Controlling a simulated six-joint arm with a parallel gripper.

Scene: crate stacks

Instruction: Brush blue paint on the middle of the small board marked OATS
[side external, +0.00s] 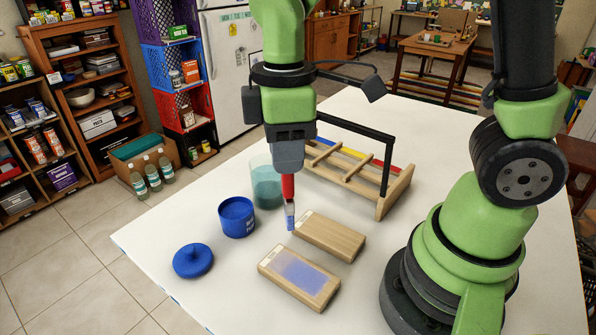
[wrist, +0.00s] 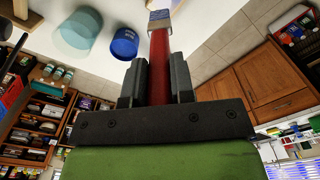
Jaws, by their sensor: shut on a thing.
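My gripper (side external: 288,172) is shut on the red handle of a paint brush (side external: 289,190), which hangs nearly upright. In the wrist view the gripper (wrist: 158,80) shows the red handle (wrist: 160,55) between its fingers. The bristles look blue and sit just left of the rear small board (side external: 330,236); I cannot tell if they touch anything. That board's top looks bare wood. The front small board (side external: 318,293) has a blue painted patch on its middle and a pale label at its left end. I cannot read which board is OATS. An open blue paint pot (side external: 237,221) stands to the left.
A blue lid (side external: 193,261) lies on the white table (side external: 150,238) at the front left. A clear jar of teal liquid (side external: 266,190) stands behind the pot. A wooden rack with a black bar (side external: 390,165) and coloured strips stands behind the boards.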

